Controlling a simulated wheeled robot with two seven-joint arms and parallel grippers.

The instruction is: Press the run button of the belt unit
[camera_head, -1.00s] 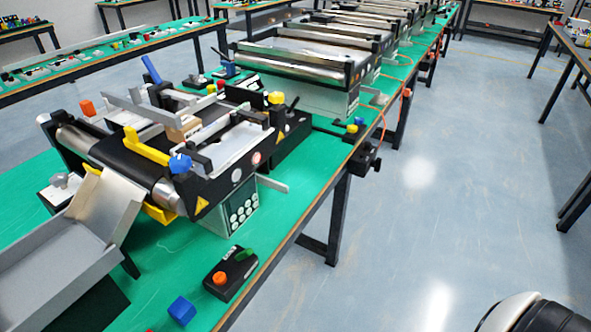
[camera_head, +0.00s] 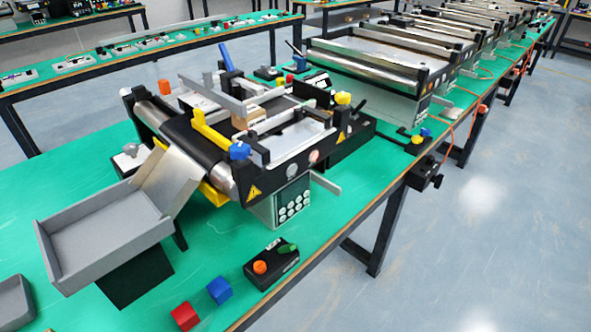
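The belt unit (camera_head: 185,140) stands on the green table, a black roller belt with metal side rails, yellow and blue fittings. A small black control box (camera_head: 262,277) lies in front of it, near the table's front edge. The box has a round orange button (camera_head: 260,267) on its left and a green button or switch (camera_head: 287,247) on its right. A panel of several round white buttons (camera_head: 295,202) is on the unit's front below the belt. I cannot read which is labelled run. Neither of my grippers is in view.
A blue cube (camera_head: 220,290) and a red cube (camera_head: 186,316) lie left of the control box. A grey tray (camera_head: 75,275) with a sloped chute stands at left. More conveyors (camera_head: 375,70) line the table behind. Open floor lies to the right.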

